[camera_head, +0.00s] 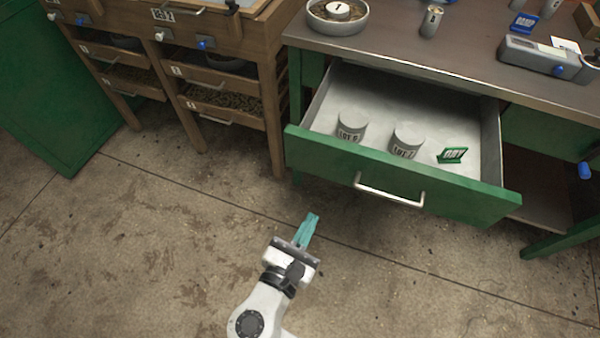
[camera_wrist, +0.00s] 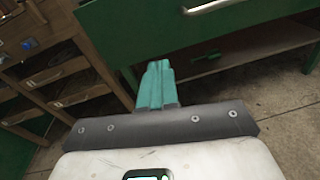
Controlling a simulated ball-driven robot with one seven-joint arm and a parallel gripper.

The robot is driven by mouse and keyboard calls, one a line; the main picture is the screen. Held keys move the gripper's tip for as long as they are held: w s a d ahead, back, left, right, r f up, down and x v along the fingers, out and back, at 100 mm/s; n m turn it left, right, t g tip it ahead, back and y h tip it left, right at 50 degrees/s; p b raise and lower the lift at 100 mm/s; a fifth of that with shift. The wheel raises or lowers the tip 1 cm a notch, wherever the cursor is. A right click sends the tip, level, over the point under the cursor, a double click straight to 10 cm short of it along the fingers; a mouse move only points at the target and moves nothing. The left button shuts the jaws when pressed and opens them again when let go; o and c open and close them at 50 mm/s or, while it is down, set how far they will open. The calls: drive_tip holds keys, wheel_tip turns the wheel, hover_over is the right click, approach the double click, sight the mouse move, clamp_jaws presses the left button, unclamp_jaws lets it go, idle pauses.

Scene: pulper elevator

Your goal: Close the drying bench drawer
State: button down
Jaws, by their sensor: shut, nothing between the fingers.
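The green bench drawer (camera_head: 400,178) is pulled well out from under the grey-topped bench (camera_head: 410,57). Its metal bar handle (camera_head: 390,190) is on the front panel. Inside stand two grey tins, one marked LOT 6 (camera_head: 351,126) and another LOT (camera_head: 406,141), and a small green DRY sign (camera_head: 452,155). My gripper (camera_head: 314,217), with teal fingers, is shut and empty, in front of and below the drawer front's left part, apart from it. In the wrist view the fingers (camera_wrist: 157,72) point toward the green front (camera_wrist: 135,35), with part of the handle (camera_wrist: 207,6) at the top edge.
Wooden racks with small drawers (camera_head: 220,80) stand left of the bench, close to the drawer's left side. A green cabinet (camera_head: 60,90) is at far left. A bowl (camera_head: 338,16), a tin (camera_head: 432,20) and a grey device (camera_head: 540,58) sit on the bench. The floor in front is clear.

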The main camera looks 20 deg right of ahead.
drive_tip(key=a+n+t, duration=0.2)
drive_tip(key=a, duration=0.2)
drive_tip(key=b, duration=0.1)
approach(317, 162)
drive_tip(key=x, duration=0.7)
drive_tip(key=shift+r, duration=0.15)
drive_tip(key=shift+w+d, duration=0.3)
drive_tip(key=shift+w, duration=0.05)
drive_tip(key=b+x, duration=0.3)
drive_tip(key=x, duration=0.6)
drive_tip(key=b+x, duration=0.4)
drive_tip(key=x, duration=0.6)
drive_tip(key=b+x, duration=0.3)
drive_tip(key=x, duration=0.6)
drive_tip(key=shift+w+f, duration=0.45)
drive_tip(key=shift+f, duration=0.05)
drive_tip(key=shift+w+d+b, duration=0.3)
drive_tip(key=shift+w+b, duration=0.2)
drive_tip(key=shift+w+r+y, duration=0.15)
drive_tip(key=shift+r+y, duration=0.15)
drive_tip(key=shift+r, duration=0.05)
drive_tip(key=shift+d, duration=0.1)
